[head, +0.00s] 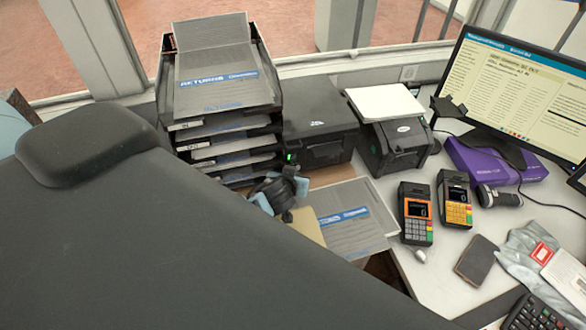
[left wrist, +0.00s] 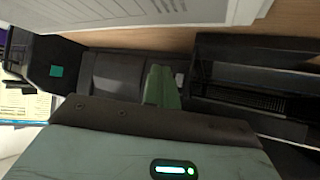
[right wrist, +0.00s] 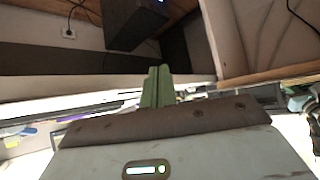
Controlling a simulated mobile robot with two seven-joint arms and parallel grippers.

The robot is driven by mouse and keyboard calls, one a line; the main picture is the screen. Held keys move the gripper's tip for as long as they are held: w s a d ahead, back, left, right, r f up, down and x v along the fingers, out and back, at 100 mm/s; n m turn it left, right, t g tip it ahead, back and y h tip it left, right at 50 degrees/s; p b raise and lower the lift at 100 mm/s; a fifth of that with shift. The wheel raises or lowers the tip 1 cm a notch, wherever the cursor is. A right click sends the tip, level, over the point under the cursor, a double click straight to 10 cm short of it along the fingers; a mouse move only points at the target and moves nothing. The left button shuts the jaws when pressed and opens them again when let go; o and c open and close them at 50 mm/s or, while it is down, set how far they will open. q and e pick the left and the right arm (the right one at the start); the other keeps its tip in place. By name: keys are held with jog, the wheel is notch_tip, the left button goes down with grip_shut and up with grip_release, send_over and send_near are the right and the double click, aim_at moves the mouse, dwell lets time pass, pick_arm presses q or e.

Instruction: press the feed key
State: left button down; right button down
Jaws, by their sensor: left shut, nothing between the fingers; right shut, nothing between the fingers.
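A black printer (head: 318,125) stands between the tray stack and a second black printer (head: 398,147). A small green light (head: 288,157) glows low on its front left. I cannot make out which mark is the feed key. My left gripper (head: 288,188) is just in front of this printer, partly hidden by my arm. In the left wrist view its green fingers (left wrist: 161,85) are together and empty, pointing towards dark equipment. My right gripper (right wrist: 157,85) shows only in the right wrist view, fingers together and empty, in front of a dark panel.
A stack of paper trays (head: 222,100) rises left of the printer. Grey printed envelopes (head: 350,220) lie in front. Two card terminals (head: 416,213), a phone (head: 476,260), a purple box (head: 497,160) and a monitor (head: 515,90) fill the right. My dark arm covers the lower left.

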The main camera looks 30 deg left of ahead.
pick_arm(q)
jog(key=shift+w+a+r, duration=0.4)
jog(key=shift+a+r, duration=0.05)
jog(key=shift+a, duration=0.2)
pick_arm(e)
jog(key=shift+s+d, duration=0.15)
jog(key=shift+s, duration=0.1)
dwell(0.9)
jog(key=shift+w, duration=0.1)
pick_arm(q)
jog(key=shift+s+d, duration=0.1)
jog(key=shift+d, duration=0.1)
pick_arm(e)
jog(key=shift+w+r, duration=0.3)
jog(key=shift+w, duration=0.05)
pick_arm(q)
jog(key=shift+d+f, duration=0.1)
jog(key=shift+s+d+f, duration=0.2)
jog(key=shift+s+d, duration=0.15)
jog(key=shift+d, duration=0.05)
jog(key=shift+s+d+f, duration=0.15)
jog(key=shift+s+d, duration=1.6)
jog(key=shift+d, duration=0.25)
pick_arm(e)
jog(key=shift+w, duration=0.1)
